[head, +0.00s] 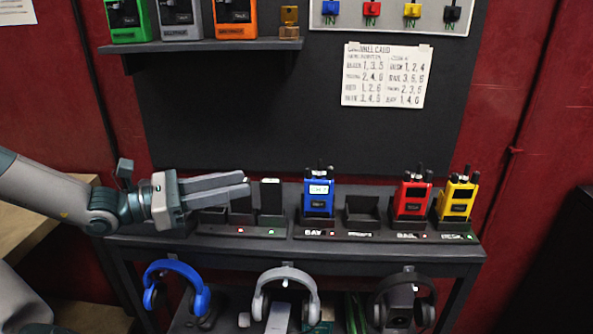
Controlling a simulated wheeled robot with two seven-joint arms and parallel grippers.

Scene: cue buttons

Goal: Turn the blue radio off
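The blue radio (318,198) stands upright in a charging dock on the dark shelf. Its small display is lit with text too small to read, and short knobs or an antenna stick up from its top. A label reading BAY and a red light sit below it. My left gripper (248,182) reaches in from the left, left of the blue radio and apart from it. Its two fingers point right with a narrow gap between them and hold nothing that I can see. My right gripper is not in view.
A dark upright block (271,196) stands between my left gripper and the blue radio. A red radio (411,201) and a yellow radio (456,201) stand to the right, past an empty dock slot (362,214). Headphones hang below. A card (386,75) is on the back panel.

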